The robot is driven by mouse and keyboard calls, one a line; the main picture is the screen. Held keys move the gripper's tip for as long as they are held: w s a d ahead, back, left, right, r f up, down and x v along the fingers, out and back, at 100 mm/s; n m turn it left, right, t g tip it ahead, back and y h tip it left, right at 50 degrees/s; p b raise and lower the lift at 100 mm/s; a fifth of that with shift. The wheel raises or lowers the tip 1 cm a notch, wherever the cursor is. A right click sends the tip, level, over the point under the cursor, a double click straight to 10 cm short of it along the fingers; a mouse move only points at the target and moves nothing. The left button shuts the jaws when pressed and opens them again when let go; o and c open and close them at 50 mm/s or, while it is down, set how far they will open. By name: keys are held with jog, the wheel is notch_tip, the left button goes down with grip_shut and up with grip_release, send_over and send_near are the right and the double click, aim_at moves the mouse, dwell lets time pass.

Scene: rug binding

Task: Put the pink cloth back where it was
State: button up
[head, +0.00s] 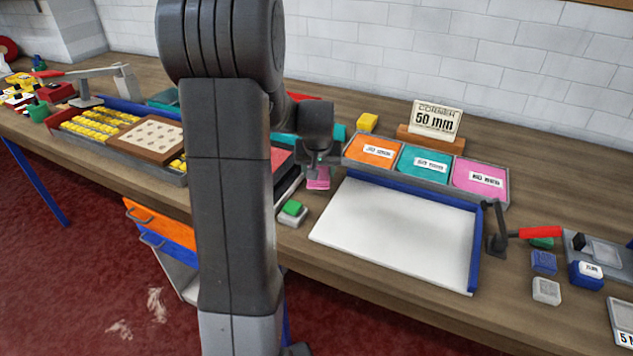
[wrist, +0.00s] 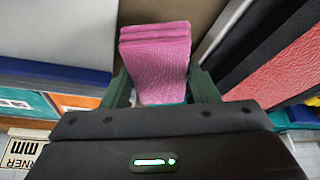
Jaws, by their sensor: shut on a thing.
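The pink cloth (wrist: 157,55) is a folded, layered piece in the wrist view, held between the two fingers of my gripper (wrist: 160,92). In the head view my gripper (head: 318,172) is over the table between the white board and the dark and red items to its left. The pink cloth (head: 318,183) shows there as a small patch below the fingers. Bare wood shows behind the cloth in the wrist view. I cannot tell whether the cloth touches the table.
A tray holds orange (head: 376,151), teal (head: 424,163) and pink (head: 479,176) labelled panels. A white board (head: 395,232) with blue edges lies in front. A "CORNER 50 mm" sign (head: 436,120) stands behind. A green-topped block (head: 292,212) sits near the front edge. My arm hides part of the table.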

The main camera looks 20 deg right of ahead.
jog(key=shift+f, duration=2.05)
jog(key=shift+f, duration=0.15)
jog(key=o, duration=0.9)
jog(key=shift+o, duration=0.2)
jog(key=shift+r, duration=0.35)
jog(key=v, duration=1.1)
jog(key=shift+s+a+r, duration=0.15)
jog(key=shift+s+r, duration=0.05)
jog(key=shift+r, duration=0.05)
